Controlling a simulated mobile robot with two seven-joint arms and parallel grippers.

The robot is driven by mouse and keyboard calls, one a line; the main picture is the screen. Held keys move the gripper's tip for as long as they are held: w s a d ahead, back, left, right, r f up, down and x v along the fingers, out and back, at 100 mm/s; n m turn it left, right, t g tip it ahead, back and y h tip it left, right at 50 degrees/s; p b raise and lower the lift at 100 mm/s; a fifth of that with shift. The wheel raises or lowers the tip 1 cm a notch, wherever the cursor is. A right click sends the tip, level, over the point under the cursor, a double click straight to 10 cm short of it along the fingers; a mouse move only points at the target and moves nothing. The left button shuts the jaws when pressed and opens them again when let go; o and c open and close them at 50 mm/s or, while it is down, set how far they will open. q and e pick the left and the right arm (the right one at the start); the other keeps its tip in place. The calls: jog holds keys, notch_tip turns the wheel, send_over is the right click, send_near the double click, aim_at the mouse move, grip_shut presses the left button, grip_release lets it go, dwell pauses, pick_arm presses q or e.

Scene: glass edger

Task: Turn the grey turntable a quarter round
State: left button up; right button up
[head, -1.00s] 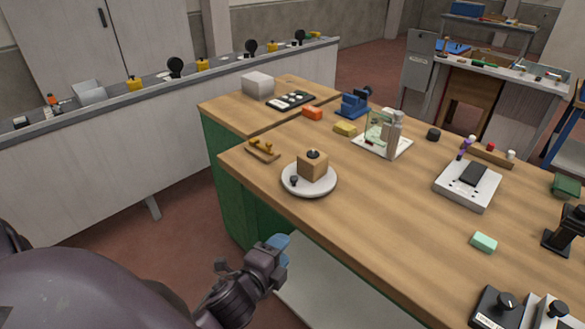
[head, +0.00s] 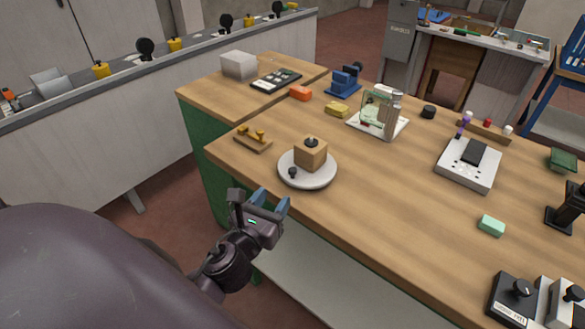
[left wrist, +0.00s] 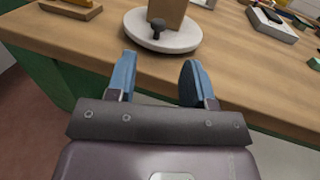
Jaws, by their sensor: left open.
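The grey turntable (head: 307,180) is a pale round disc near the front left of the wooden bench top. A wooden block (head: 311,154) with a dark knob on top stands on it. A small dark peg (head: 292,172) stands up near the disc's front left rim. My left gripper (head: 272,205) is open and empty, just off the bench's front edge and short of the turntable. In the left wrist view its two blue fingers (left wrist: 158,82) are apart, with the turntable (left wrist: 163,41) and peg (left wrist: 157,27) beyond them. My right gripper is not in view.
A wooden rack with brass pieces (head: 253,139) lies left of the turntable. A yellow block (head: 337,109) and a white plate with a glass piece (head: 377,126) stand behind it. The bench top (head: 375,200) right of the turntable is clear.

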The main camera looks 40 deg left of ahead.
aim_at(291, 173)
pick_arm(q)
jog(key=w, duration=0.3)
jog(key=w+a, duration=0.1)
jog(key=w, duration=0.3)
jog(key=w+a, duration=0.1)
jog(key=w, duration=0.2)
jog(key=shift+w, duration=0.3)
grip_shut()
